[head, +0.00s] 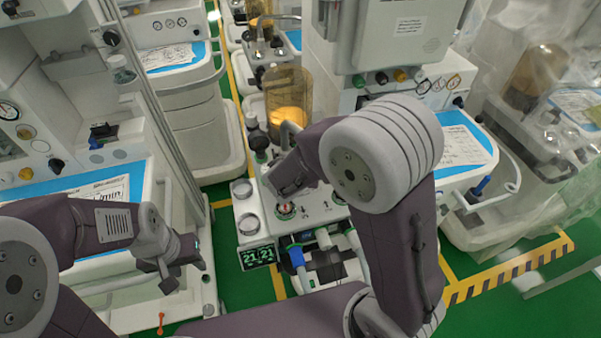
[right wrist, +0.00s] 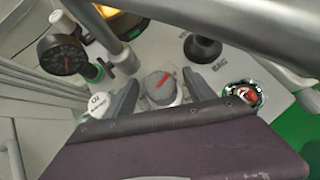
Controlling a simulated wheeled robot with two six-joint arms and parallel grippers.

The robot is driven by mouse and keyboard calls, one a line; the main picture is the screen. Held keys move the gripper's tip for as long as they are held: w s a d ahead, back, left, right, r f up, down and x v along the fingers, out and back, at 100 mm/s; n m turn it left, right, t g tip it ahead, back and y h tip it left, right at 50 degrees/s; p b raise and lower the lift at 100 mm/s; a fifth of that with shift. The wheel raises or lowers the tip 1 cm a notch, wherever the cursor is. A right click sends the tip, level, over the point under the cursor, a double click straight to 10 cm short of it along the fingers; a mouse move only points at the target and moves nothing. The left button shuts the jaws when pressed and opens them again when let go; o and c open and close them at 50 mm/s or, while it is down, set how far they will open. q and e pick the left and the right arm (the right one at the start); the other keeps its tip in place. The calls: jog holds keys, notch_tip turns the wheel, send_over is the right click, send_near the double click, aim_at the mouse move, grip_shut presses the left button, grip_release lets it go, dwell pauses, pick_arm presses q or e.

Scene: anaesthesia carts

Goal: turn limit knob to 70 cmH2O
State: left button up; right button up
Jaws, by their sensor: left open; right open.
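A grey round knob (right wrist: 160,87) with a red pointer line shows in the right wrist view, between the two fingers of my right gripper (right wrist: 162,92). The fingers are open on either side of it; I cannot tell whether they touch it. To its right is a red-centred knob on a round dial (right wrist: 244,96), also seen in the head view (head: 285,210). I cannot read a scale or tell which knob is the limit knob. In the head view my right forearm hides much of the panel. My left gripper (head: 185,270) is open and empty at lower left.
A black pressure gauge (right wrist: 62,55) and a black knob (right wrist: 203,47) near a BAG label stand close to the right gripper. A green numeric display (head: 258,256) and hoses are on the cart front. Other carts stand left and right; green floor shows between.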

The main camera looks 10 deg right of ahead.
jog(key=shift+w, duration=0.1)
grip_shut()
jog(key=c, duration=1.4)
grip_release()
jog(key=shift+r+m+g+h+p, duration=0.15)
jog(key=shift+m+g+h+p, duration=0.25)
jog(key=shift+m+h+p, duration=0.55)
jog(key=shift+o, duration=0.2)
jog(key=m+g+h+p, duration=0.1)
jog(key=m+g+p, duration=0.1)
jog(key=m+p, duration=0.1)
jog(key=m+g+h+p, duration=0.1)
jog(key=m+p, duration=0.2)
jog(key=p, duration=0.1)
jog(key=shift+g+h, duration=0.35)
jog(key=shift+g, duration=0.05)
jog(key=m+g+p, duration=0.1)
jog(key=m, duration=0.1)
jog(key=shift+m+g+h+p, duration=0.3)
jog(key=shift+m+p, duration=0.05)
jog(key=shift+p, duration=0.05)
jog(key=shift+f+m+g+p, duration=0.2)
jog(key=shift+m+g+p, duration=0.2)
jog(key=shift+m+g, duration=0.4)
jog(key=shift+m, duration=0.3)
